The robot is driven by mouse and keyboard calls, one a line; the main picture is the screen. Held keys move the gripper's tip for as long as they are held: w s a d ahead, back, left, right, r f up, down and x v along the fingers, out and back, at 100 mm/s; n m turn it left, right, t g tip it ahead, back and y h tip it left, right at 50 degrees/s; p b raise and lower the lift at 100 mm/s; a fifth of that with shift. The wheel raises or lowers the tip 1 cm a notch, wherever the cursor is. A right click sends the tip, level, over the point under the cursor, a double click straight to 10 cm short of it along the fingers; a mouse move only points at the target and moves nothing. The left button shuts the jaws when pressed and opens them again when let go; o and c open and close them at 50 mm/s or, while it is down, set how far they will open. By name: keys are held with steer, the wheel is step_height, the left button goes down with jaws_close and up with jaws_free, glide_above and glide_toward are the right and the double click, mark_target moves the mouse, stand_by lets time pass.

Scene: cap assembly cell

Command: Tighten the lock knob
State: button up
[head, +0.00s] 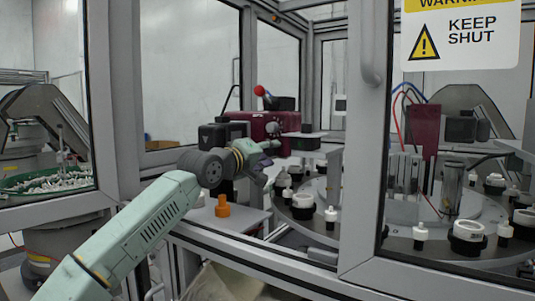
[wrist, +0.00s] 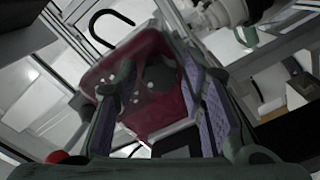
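A maroon unit (head: 272,124) stands behind my gripper (head: 270,164) in the head view. It has small grey knobs on its front face, and a red ball (head: 259,90) sits above it. I cannot tell for certain which is the lock knob. My gripper is raised in front of the unit, its fingers apart and no object seen held. In the wrist view, the purple finger pads stand apart, with the maroon unit (wrist: 155,92) showing between them. Whether the fingers touch it is unclear. The knobs' fronts are partly hidden by the gripper in the head view.
An orange knob-shaped piece (head: 222,207) stands on a grey shelf (head: 248,218) below my gripper. To the right is a round table (head: 320,226) with several black and white parts. The door frame (head: 362,150) and lower frame rail border the opening.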

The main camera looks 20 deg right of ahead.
steer(key=shift+o, duration=1)
steer(key=v, duration=1.2)
steer(key=shift+s, duration=0.15)
